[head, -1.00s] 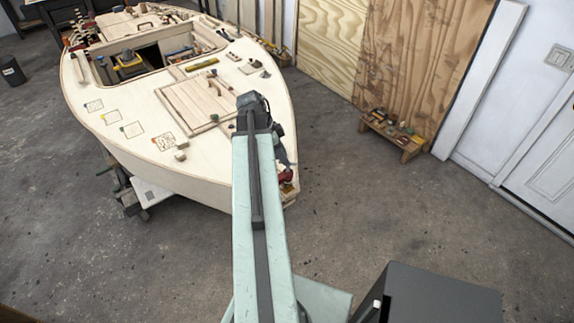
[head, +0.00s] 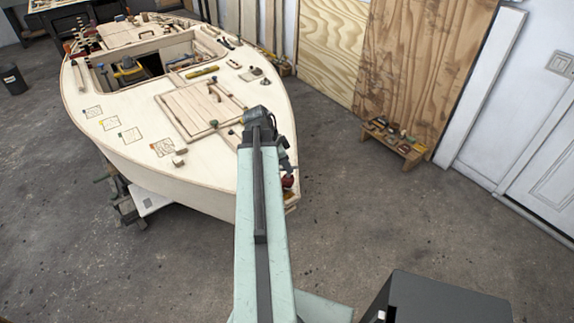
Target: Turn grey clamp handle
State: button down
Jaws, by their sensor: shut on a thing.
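My arm reaches over the bow of the pale plywood hull (head: 190,191). My gripper (head: 288,170) points down at the right side of the bow tip, small and partly hidden by my own arm. It appears shut at a small dark and red fitting (head: 288,182) on the bow edge. The grey clamp handle cannot be made out clearly; it is at the jaws, too small and covered to show its angle.
A low wooden stool (head: 397,142) with small items stands by the plywood sheets. A dark bin (head: 13,79) is far left. The floor right of the bow is clear.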

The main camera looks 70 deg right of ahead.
jog(key=shift+s+n+t, duration=0.15)
jog(key=shift+n+t, duration=0.15)
jog(key=shift+n, duration=0.6)
jog(key=c, duration=1.3)
grip_release()
jog(key=shift+r, duration=0.15)
jog(key=p+v, duration=0.7)
jog(key=shift+a+r, duration=0.2)
jog(key=shift+a, duration=0.05)
